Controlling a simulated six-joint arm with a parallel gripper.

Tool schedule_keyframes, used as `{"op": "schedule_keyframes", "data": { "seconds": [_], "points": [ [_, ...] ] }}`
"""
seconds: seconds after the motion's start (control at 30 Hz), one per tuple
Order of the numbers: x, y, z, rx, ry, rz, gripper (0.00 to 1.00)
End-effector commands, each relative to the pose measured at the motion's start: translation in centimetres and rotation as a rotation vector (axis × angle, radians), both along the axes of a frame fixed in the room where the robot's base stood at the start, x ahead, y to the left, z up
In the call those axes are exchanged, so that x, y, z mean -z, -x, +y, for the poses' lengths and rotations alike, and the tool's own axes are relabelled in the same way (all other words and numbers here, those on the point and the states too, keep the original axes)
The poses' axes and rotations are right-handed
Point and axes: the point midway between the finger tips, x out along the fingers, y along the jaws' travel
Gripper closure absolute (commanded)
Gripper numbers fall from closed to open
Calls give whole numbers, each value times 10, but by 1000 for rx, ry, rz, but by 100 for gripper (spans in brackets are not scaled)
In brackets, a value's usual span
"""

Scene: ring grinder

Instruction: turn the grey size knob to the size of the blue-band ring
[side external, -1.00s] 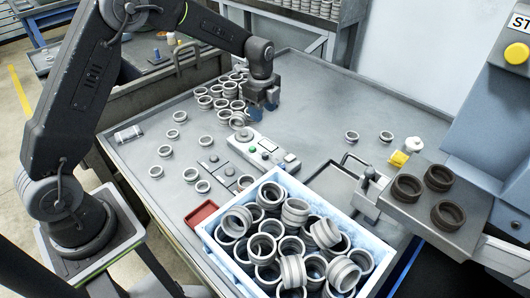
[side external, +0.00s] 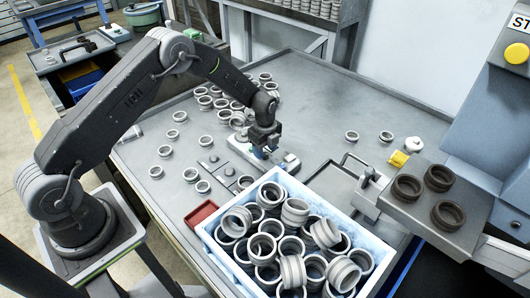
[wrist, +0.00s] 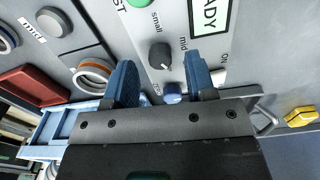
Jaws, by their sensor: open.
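The dark grey size knob (wrist: 160,57) sits on the light control panel (wrist: 140,20) in the wrist view. A small light mark shows at its lower edge. Labels "small" and "mid" are beside it; another label is partly hidden. My gripper (wrist: 162,82) is open, its blue fingers spread to either side of the knob's lower side, with nothing held. In the side view, my gripper (side external: 262,152) hangs over the panel (side external: 238,147) and hides the knob.
A blue button (wrist: 172,92) sits between the fingers. A crate of rings (side external: 212,246) stands in front; loose rings lie behind.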

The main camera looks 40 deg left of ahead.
Motion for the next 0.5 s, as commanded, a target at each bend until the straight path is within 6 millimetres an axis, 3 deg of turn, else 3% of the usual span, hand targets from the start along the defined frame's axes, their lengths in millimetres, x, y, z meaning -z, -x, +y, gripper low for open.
{"op": "schedule_keyframes", "data": {
  "seconds": [0.2,0.5],
  "points": [
    [17,0,0,0,0,-1,49],
    [18,0,0,-1,0,-1,50]
  ]
}}
